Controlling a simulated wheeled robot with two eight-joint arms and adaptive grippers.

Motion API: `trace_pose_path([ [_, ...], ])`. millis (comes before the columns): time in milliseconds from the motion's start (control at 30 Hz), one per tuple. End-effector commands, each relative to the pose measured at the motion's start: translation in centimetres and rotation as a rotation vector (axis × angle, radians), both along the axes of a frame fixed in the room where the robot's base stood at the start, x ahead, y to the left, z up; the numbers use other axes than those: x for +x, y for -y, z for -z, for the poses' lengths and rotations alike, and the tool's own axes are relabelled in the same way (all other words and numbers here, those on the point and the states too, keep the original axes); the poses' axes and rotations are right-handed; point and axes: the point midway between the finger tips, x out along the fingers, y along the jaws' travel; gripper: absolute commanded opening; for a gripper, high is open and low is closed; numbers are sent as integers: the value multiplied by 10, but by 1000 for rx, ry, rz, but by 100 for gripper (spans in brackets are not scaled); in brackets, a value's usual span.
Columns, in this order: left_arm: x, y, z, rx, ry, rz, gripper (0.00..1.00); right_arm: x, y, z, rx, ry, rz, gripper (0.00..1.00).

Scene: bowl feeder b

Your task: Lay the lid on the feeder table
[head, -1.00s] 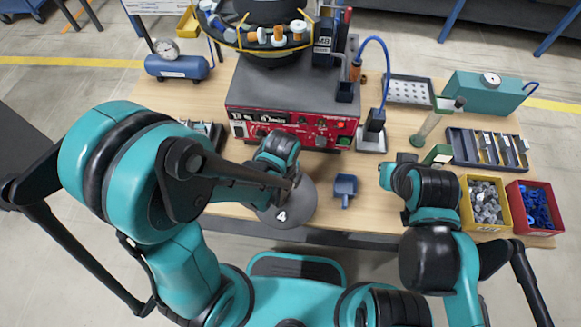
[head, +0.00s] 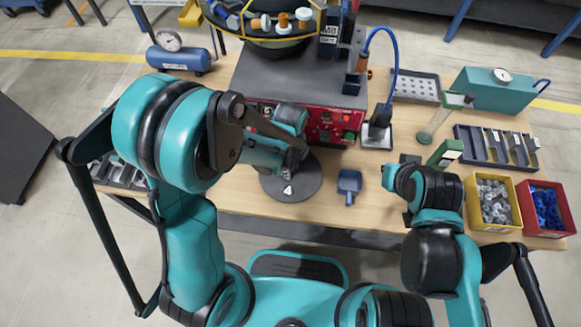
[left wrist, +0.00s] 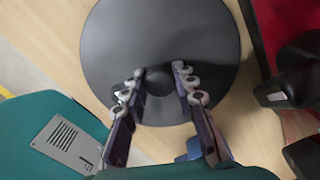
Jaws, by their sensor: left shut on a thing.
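A blue scoop (head: 349,182) lies just right of the lid. The feeder's red control panel (head: 322,124) stands close behind. A yellow bin (head: 478,188) and a red bin (head: 526,204) stand at the right. A green-based stand (head: 446,152) is near my right gripper.

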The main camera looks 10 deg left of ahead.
Motion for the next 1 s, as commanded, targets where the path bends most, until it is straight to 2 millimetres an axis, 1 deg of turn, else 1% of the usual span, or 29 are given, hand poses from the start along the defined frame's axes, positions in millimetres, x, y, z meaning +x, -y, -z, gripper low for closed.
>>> trace_pose_path([
  [133, 0, 0, 5, 0, 0, 0, 0, 0, 0, 5, 0, 0, 0, 0],
  [167, 0, 0, 3, 0, 0, 0, 35, 0, 0, 3, 0, 0, 0, 0],
  [200, 0, 0, 3, 0, 0, 0, 46, 0, 0, 3, 0, 0, 0, 0],
  [233, 0, 0, 3, 0, 0, 0, 48, 0, 0, 3, 0, 0, 0, 0],
  [500, 0, 0, 2, 0, 0, 0, 48, 0, 0, 2, 0, 0, 0, 0],
  [567, 0, 0, 0, 0, 0, 0, 48, 0, 0, 0, 0, 0, 0, 0],
  [633, 0, 0, -6, 0, 0, 0, 48, 0, 0, -4, 0, 0, 0, 0],
  [767, 0, 0, -30, 0, 0, 0, 48, 0, 0, -14, 0, 0, 0, 0],
  [900, 0, 0, -63, 0, 0, 0, 48, 0, 0, -29, 0, 0, 0, 0],
  [1000, 0, 0, -84, 0, 0, 0, 48, 0, 0, -37, 0, 0, 0, 0],
])
